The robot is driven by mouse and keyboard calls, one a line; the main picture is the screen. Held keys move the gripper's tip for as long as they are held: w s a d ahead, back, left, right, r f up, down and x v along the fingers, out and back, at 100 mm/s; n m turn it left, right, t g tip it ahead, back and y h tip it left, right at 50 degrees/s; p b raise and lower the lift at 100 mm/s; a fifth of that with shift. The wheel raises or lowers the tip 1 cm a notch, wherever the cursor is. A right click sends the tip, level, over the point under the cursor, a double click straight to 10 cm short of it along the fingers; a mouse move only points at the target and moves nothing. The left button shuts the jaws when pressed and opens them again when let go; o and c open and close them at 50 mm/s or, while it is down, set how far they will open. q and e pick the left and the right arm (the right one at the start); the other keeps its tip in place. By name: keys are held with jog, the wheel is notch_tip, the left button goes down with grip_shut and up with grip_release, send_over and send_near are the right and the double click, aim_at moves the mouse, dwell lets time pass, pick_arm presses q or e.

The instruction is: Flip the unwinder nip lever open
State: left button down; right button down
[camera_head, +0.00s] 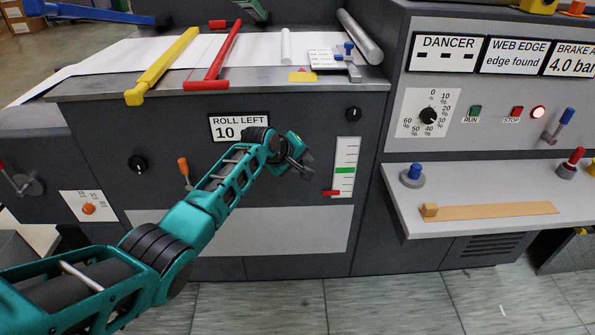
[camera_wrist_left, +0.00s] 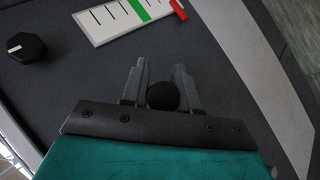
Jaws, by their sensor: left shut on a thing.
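My left gripper (camera_head: 301,164) is in front of the dark unwinder panel, just left of the white scale, in the head view. In the left wrist view, its two grey fingers (camera_wrist_left: 160,80) are closed around a black ball-shaped knob (camera_wrist_left: 163,96). The knob sits low between the fingers, near the gripper's palm. I take it for the end of the nip lever, but no label shows. The lever's shaft and pivot are hidden behind my gripper and arm in the head view. My right gripper is in neither view.
The white scale (camera_head: 345,168) has a green band and red marker; it also shows in the wrist view (camera_wrist_left: 125,18). A black dial (camera_head: 353,114) sits above it. An orange-handled lever (camera_head: 183,167) is left of my arm. A shelf (camera_head: 480,180) juts out at right.

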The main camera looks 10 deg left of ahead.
pick_arm(q)
jog(key=shift+w+r+n+g+p, duration=0.3)
jog(key=shift+r+g+p, duration=0.25)
jog(key=shift+r+g, duration=0.25)
jog(key=shift+a, duration=0.1)
jog(key=c, duration=0.9)
grip_release()
jog(key=shift+c, duration=0.2)
jog(key=shift+s+a+r+p, duration=0.1)
jog(key=shift+s+r+p, duration=0.1)
jog(key=shift+r+p, duration=0.15)
jog(key=p+v, duration=0.2)
jog(key=v, duration=1)
jog(key=shift+a, duration=0.15)
jog(key=shift+f, duration=0.2)
